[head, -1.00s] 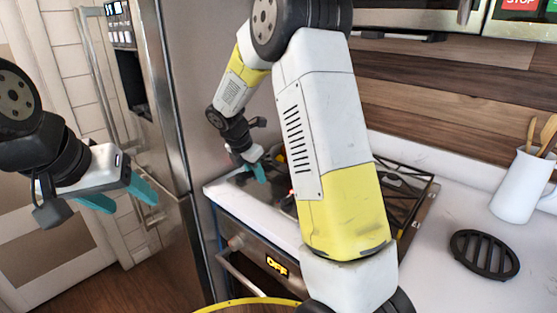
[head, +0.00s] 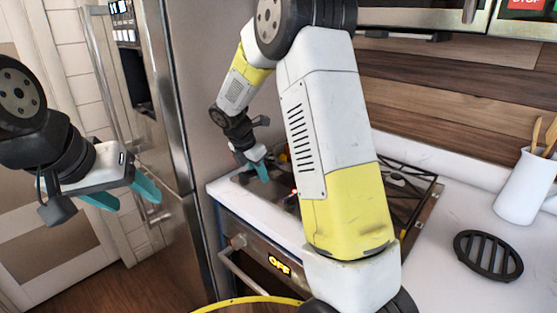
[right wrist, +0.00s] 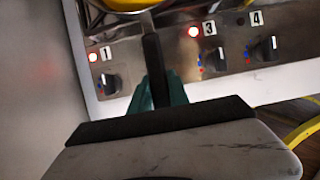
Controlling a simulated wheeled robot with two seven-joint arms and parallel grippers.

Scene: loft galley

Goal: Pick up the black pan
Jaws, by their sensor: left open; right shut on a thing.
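My right gripper (right wrist: 158,92) is shut on a black handle (right wrist: 153,62) in the right wrist view. The handle runs up to a rounded yellow thing with a silvery edge (right wrist: 125,4), cut off by the top of the picture; I cannot tell if this is the black pan. In the head view my right gripper (head: 258,168) is over the stove's left part, and my own arm hides most of the stove there. My left gripper (head: 122,196) is open and empty, in front of the fridge, well away from the stove.
The stove (head: 412,190) is set in a white counter (head: 440,265). A black slatted trivet (head: 488,255) and a white jug (head: 524,187) with wooden utensils stand at the right. Stove knobs (right wrist: 264,48) with red lights are near the right gripper. The fridge (head: 150,130) stands left.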

